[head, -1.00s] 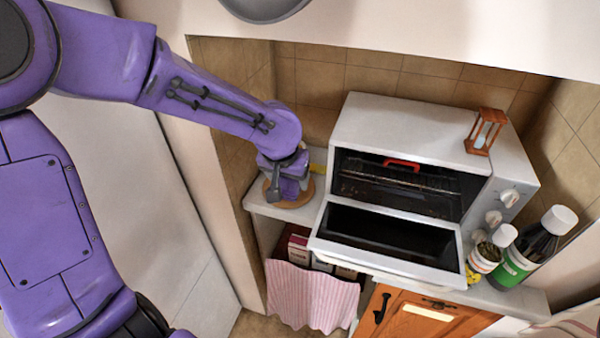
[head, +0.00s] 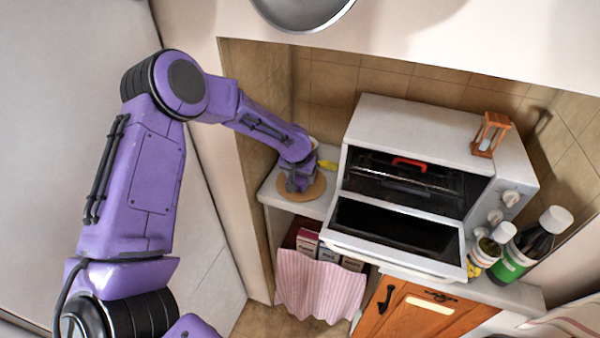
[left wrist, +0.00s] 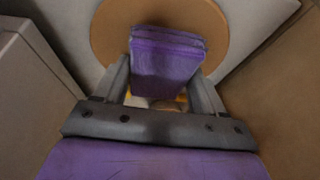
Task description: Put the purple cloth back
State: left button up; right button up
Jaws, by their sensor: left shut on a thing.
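The folded purple cloth (left wrist: 168,62) sits between the fingers of my left gripper in the left wrist view. My left gripper (head: 297,184) is shut on it, over the round wooden board (head: 317,190) on the counter left of the oven. The board also shows behind the cloth in the left wrist view (left wrist: 108,28). I cannot tell whether the cloth touches the board. In the head view the cloth is hard to tell from the purple arm. My right gripper is not in view.
The toaster oven (head: 415,130) stands close right of the gripper with its door open. An hourglass (head: 490,134) stands on top of it. Bottles (head: 535,240) stand at the right. A pink striped cloth (head: 320,292) hangs below the counter. A wall is close on the left.

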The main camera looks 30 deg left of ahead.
pick_arm(q)
jog(key=shift+w+f, duration=0.2)
jog(key=shift+w, duration=0.05)
jog(key=o, duration=1.1)
jog(key=shift+s, duration=0.15)
jog(key=shift+r, duration=0.1)
jog(key=shift+r, duration=0.15)
jog(key=b+v, duration=0.1)
jog(key=v, duration=1.1)
jog(key=shift+b, duration=0.4)
